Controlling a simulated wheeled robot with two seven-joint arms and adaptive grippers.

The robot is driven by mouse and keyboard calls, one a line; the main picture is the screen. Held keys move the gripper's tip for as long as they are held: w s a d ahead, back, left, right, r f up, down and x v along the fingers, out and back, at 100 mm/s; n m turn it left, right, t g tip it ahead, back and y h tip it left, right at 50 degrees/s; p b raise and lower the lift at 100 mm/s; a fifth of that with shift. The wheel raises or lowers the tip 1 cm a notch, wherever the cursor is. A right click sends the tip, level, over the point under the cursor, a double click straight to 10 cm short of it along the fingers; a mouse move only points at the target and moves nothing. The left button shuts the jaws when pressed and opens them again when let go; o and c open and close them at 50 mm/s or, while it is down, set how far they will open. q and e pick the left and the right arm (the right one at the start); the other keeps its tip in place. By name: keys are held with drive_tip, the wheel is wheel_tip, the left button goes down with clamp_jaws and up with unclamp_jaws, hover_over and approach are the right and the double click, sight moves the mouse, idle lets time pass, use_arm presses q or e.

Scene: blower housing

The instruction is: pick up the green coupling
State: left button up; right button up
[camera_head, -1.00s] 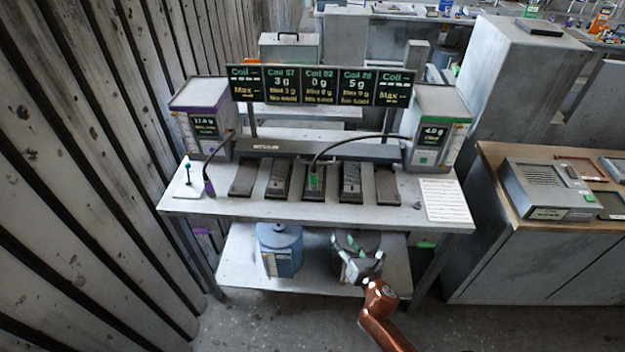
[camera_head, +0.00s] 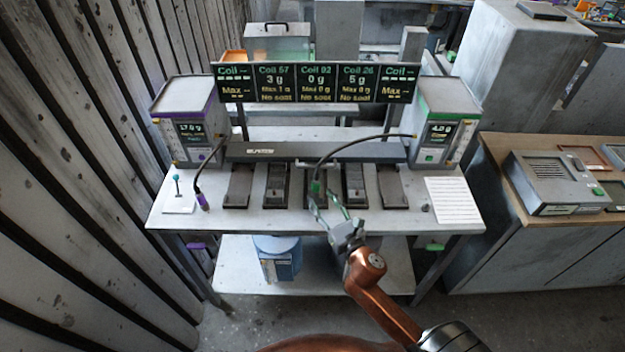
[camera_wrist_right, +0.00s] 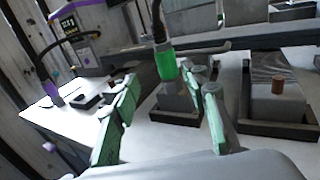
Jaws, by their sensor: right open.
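The green coupling (camera_head: 315,187) sits on the end of a black hose at the middle station of the bench, standing roughly upright on a grey block. In the right wrist view the green coupling (camera_wrist_right: 166,65) shows just beyond and between the open fingers. My right gripper (camera_head: 331,208) is open, with its fingertips reaching toward the coupling from the front. It also shows in the right wrist view (camera_wrist_right: 170,95), with green-grey fingers either side and nothing between them that I can see held. My left gripper is not in view.
A row of dark trays (camera_head: 238,187) lines the bench (camera_head: 455,215). A purple-trimmed unit (camera_head: 185,125) and a green-trimmed unit (camera_head: 445,120) flank the display boards (camera_head: 316,82). A blue canister (camera_head: 283,262) stands on the lower shelf.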

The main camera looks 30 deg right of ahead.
sight(318, 188)
drive_tip(key=w, duration=0.1)
drive_tip(key=w+d, duration=0.1)
drive_tip(key=w, duration=0.1)
drive_tip(key=shift+w+r, duration=0.1)
drive_tip(key=shift+r, duration=0.05)
drive_tip(key=shift+w+d, duration=0.2)
drive_tip(key=shift+w, duration=1.45)
drive_tip(key=c, duration=0.8)
drive_tip(key=shift+c, duration=1.4)
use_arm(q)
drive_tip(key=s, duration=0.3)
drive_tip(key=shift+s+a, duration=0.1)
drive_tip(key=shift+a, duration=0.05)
use_arm(e)
clamp_jaws()
